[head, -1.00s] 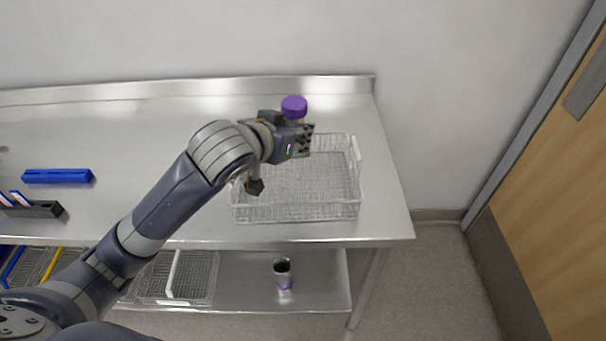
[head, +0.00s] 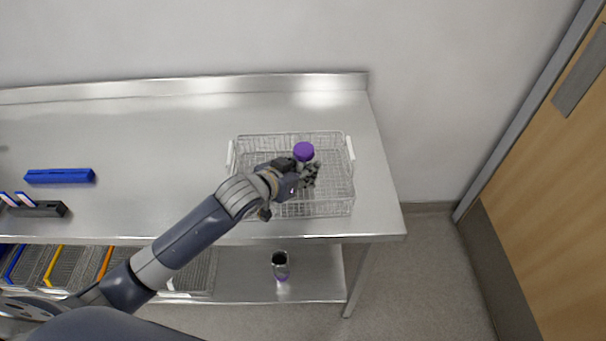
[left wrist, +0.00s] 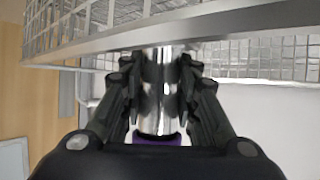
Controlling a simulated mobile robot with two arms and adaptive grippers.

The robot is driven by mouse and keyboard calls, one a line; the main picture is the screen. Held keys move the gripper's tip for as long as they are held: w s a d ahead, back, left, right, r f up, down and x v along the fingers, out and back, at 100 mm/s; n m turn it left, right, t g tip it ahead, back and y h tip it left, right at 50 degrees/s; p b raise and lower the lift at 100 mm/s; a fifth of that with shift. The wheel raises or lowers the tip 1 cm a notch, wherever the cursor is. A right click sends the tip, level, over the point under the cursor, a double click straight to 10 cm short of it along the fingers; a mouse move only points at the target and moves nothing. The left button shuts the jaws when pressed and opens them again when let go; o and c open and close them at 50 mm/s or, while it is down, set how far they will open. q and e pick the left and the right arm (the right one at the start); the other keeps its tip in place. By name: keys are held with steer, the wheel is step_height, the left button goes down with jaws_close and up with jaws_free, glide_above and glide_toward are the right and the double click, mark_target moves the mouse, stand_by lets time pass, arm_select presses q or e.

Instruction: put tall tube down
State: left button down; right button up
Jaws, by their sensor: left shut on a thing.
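The tall tube has a purple cap (head: 303,151) in the head view. Its shiny metal body (left wrist: 158,95) shows between the fingers in the left wrist view. My left gripper (head: 309,174) is shut on the tube, with the cap end up in the head view. The gripper and tube are over the wire basket (head: 240,196) on the steel table. The tube's lower end is hidden, so I cannot tell whether it touches the basket floor. My right gripper is not in view.
A blue block (head: 59,176) and a dark rack (head: 38,209) lie at the table's left. Another metal cup-like thing (head: 280,263) stands on the lower shelf (head: 318,276). The table's middle (head: 165,145) is clear. A wooden door (head: 535,200) is at right.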

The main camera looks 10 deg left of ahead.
arm_select(q)
step_height(320, 180, down, 3)
steer(key=shift+r, duration=0.15)
